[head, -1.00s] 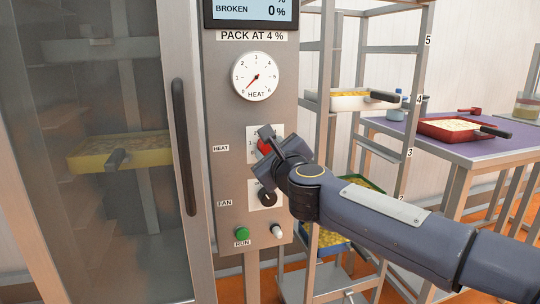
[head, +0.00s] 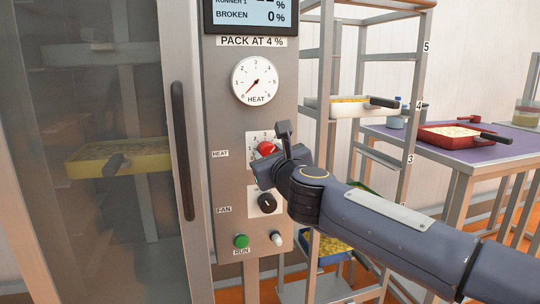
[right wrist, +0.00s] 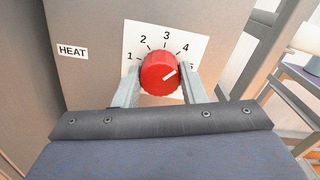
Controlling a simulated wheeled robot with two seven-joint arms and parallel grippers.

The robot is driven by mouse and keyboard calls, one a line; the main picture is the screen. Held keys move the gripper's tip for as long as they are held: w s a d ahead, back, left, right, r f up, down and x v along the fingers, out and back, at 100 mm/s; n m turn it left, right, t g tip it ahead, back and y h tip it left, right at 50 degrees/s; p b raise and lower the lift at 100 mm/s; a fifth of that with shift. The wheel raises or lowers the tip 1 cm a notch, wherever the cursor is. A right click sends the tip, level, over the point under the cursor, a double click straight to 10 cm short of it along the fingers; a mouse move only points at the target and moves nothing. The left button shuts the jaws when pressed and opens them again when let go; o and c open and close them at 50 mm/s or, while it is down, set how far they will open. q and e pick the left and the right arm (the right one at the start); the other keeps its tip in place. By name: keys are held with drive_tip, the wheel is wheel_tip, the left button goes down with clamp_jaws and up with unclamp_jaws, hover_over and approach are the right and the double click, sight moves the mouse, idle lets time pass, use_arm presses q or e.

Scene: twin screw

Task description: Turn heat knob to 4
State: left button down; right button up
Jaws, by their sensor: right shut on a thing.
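The red heat knob (head: 266,148) sits on its white number plate beside the HEAT label. In the right wrist view the knob (right wrist: 160,74) stands between the two fingers of my right gripper (right wrist: 162,88), which is shut on it. The 5 is partly hidden by a finger. In the head view my right gripper (head: 276,154) covers part of the plate and its numbers. My left gripper is not in view.
The black fan knob (head: 267,203) is just below my gripper, with the green run button (head: 241,241) lower down. The heat gauge (head: 255,80) above has its needle near 0. A tray rack (head: 326,60) stands close on the right, a door handle (head: 183,150) on the left.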

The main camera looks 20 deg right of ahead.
drive_tip(key=shift+f, duration=0.1)
drive_tip(key=o, duration=1)
drive_tip(key=s+p, duration=0.1)
drive_tip(key=s, duration=0.7)
drive_tip(key=shift+d, duration=0.1)
